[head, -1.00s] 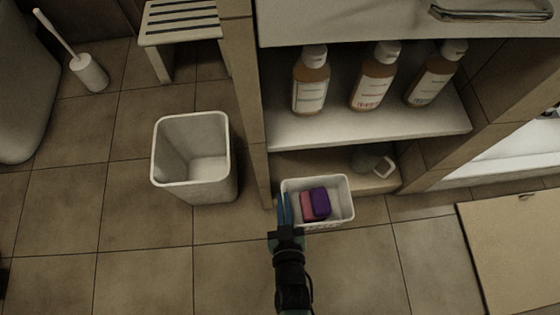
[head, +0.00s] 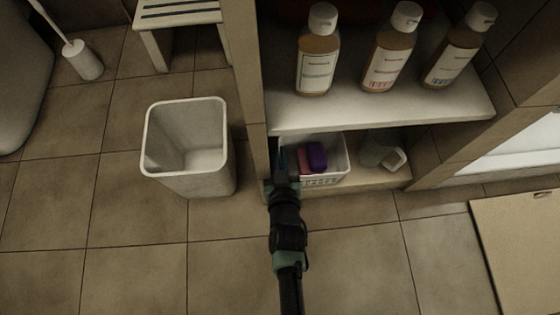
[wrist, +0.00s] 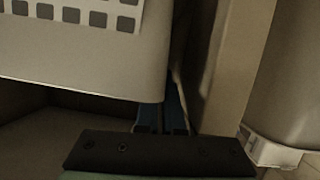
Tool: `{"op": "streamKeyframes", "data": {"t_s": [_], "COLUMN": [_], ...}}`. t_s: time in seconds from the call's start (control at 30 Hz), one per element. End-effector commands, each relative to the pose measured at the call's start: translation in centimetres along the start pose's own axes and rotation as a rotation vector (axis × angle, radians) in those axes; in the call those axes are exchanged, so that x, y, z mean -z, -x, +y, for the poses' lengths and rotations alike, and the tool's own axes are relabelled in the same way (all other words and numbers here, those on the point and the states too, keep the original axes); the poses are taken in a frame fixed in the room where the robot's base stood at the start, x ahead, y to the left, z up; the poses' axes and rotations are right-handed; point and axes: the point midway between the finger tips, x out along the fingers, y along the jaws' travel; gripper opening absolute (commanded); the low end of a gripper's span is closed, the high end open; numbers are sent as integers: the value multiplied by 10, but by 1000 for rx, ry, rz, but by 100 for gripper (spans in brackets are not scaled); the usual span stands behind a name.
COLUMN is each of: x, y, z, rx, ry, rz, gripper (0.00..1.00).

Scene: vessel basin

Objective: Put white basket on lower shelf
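The white basket (head: 326,181), with a pink and a purple item inside, is in the opening of the lower shelf (head: 388,179), at its left end. The upper shelf hides its back part. I cannot tell whether its bottom touches the shelf board. My gripper (head: 279,160) is at the basket's left side, its blue fingers closed at the left wall. In the wrist view the basket (wrist: 85,55) fills the upper left, and the gripper fingers (wrist: 162,115) partly pass behind its corner.
A grey-white bottle (head: 376,153) lies on the lower shelf, right of the basket. The cabinet's left side panel (head: 250,80) is close to my gripper. Three brown bottles (head: 383,55) stand on the upper shelf (head: 380,112). A white bin (head: 187,150) stands on the floor to the left.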

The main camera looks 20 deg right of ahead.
Motion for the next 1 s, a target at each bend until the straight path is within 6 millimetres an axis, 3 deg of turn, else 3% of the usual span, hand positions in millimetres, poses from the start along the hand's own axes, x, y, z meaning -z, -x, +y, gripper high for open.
{"op": "streamKeyframes", "data": {"t_s": [0.17, 0.43, 0.93, 1.0], "x": [-6, -38, -40, -40], "y": [-3, -15, -20, -19], "z": [0, -4, -4, -4], "rx": [-1, -1, -1, 0], "ry": [1, 0, 1, 0], "rz": [3, 4, 3, 1], "gripper": [0, 0, 0, 17]}}
